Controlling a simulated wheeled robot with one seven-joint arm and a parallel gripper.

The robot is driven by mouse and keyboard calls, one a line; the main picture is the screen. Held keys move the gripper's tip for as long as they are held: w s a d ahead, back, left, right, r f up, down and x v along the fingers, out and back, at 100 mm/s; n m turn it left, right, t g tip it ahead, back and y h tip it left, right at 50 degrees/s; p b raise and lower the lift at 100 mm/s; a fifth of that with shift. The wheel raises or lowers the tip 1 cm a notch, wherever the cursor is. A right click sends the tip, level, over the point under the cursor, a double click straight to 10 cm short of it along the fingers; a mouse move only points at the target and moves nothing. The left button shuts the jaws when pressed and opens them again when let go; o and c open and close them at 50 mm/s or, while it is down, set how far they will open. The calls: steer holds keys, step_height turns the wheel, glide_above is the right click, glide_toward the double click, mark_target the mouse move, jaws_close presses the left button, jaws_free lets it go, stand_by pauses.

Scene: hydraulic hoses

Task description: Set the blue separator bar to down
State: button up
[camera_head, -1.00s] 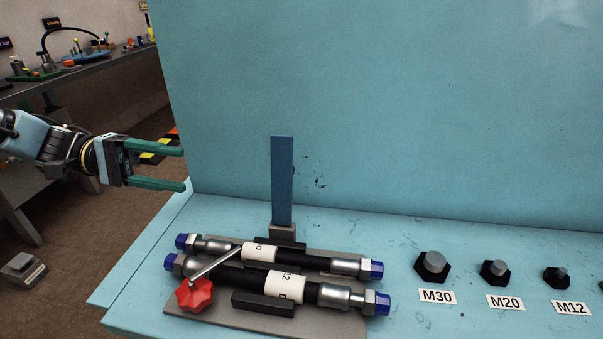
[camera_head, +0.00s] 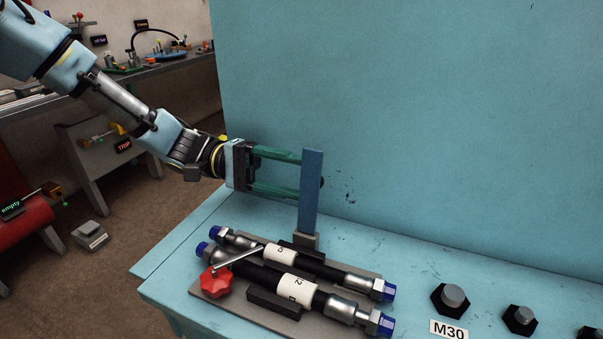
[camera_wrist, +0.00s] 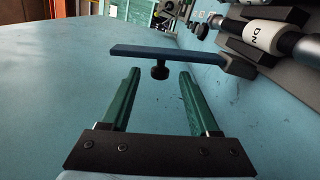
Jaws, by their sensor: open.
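The blue separator bar (camera_head: 311,190) stands upright on a small grey block behind the hoses in the head view. In the wrist view the bar (camera_wrist: 165,50) lies across the picture, with a dark knob (camera_wrist: 160,72) on its near side. My gripper (camera_head: 302,176) is open with green fingers and comes from the left, its fingertips close to the bar. In the wrist view the knob shows just ahead of the gap between my fingertips (camera_wrist: 160,72). Nothing is between the fingers. I cannot tell whether a finger touches the bar.
Two black hoses (camera_head: 325,268) with blue end caps lie on a grey plate in front of the bar. A red star knob (camera_head: 216,283) with a lever sits at their left. Hex pieces (camera_head: 451,298) stand at right. A blue wall rises behind.

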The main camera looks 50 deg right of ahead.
steer(key=shift+s+d, duration=0.2)
steer(key=shift+s, duration=0.5)
steer(key=shift+c, duration=0.4)
jaws_close()
stand_by(0.6)
